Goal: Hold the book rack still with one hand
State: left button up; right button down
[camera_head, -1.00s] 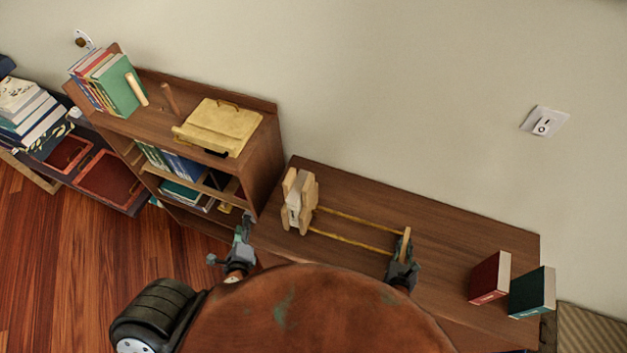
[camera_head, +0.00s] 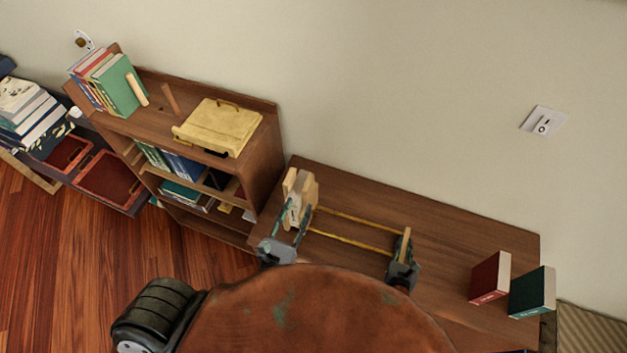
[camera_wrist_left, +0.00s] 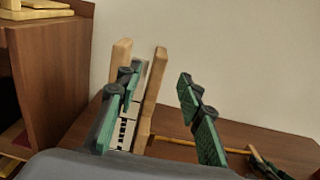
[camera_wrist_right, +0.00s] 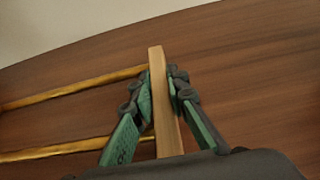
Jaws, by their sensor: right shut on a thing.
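The book rack (camera_head: 352,240) lies on the brown cabinet top, with two thin yellow rails between wooden ends. Its left end (camera_head: 290,183) stands beside a pale book-like block (camera_head: 299,208). My right gripper (camera_head: 404,247) is shut on the rack's right wooden end; in the right wrist view the end piece (camera_wrist_right: 164,100) sits between the green fingers (camera_wrist_right: 162,98). My left gripper (camera_head: 291,222) is open at the rack's left end. In the left wrist view its fingers (camera_wrist_left: 160,88) are spread wide, the left finger overlapping the block and the wooden pieces (camera_wrist_left: 153,95) between them.
A red book (camera_head: 489,278) and a green book (camera_head: 531,292) stand at the right of the cabinet top (camera_head: 440,225). A taller bookshelf (camera_head: 262,160) with a yellow stand (camera_head: 220,127) rises at the left. The cabinet top behind the rack is clear.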

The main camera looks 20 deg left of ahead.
aim_at(308, 184)
pick_arm(q)
jog(key=w, duration=0.9)
jog(key=shift+w+a, duration=0.15)
jog(key=shift+w, duration=0.15)
jog(key=shift+c, duration=0.4)
grip_shut()
